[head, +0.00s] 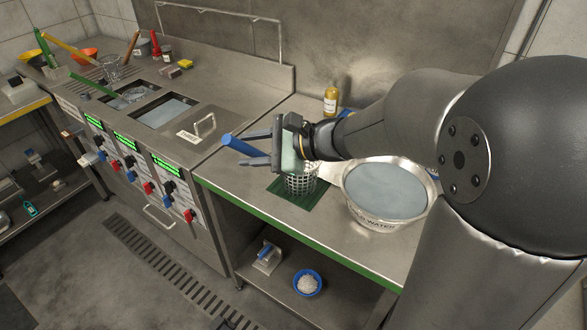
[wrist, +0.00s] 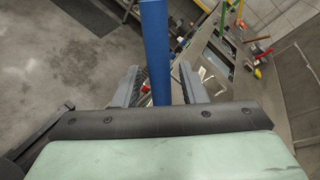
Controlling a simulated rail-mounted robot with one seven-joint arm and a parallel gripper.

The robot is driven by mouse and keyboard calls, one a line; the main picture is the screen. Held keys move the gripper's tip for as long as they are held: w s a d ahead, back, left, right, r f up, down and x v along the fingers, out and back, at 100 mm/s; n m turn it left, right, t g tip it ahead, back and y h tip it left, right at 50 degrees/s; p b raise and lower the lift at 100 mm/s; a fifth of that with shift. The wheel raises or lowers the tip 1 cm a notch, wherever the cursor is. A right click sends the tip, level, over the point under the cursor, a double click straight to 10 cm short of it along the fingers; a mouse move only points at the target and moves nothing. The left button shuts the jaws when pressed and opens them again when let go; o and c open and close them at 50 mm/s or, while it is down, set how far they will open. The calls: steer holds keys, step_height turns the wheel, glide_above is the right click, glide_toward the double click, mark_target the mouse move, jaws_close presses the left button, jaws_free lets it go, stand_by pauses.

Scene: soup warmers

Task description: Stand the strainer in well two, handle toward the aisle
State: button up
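The strainer, a metal mesh basket (head: 301,184), stands on a green mat (head: 290,199) on the right counter. Its blue handle (head: 243,146) points left toward the warmers. My gripper (head: 250,148) is around this handle, one finger on each side. Well numbers are not readable.
A large bowl of water (head: 385,192) stands right of the strainer, beneath my arm. A yellow bottle (head: 330,100) stands behind. Control knobs and green displays (head: 126,141) line the warmer front. The aisle floor (head: 110,275) is clear.

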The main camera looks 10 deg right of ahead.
jaws_close()
steer(key=shift+r, duration=0.1)
steer(key=shift+r+p, duration=0.95)
steer(key=shift+r, duration=0.65)
step_height(320, 180, up, 13)
steer(key=p, duration=0.9)
steer(key=shift+d+f, duration=0.1)
steer(key=shift+f, duration=0.1)
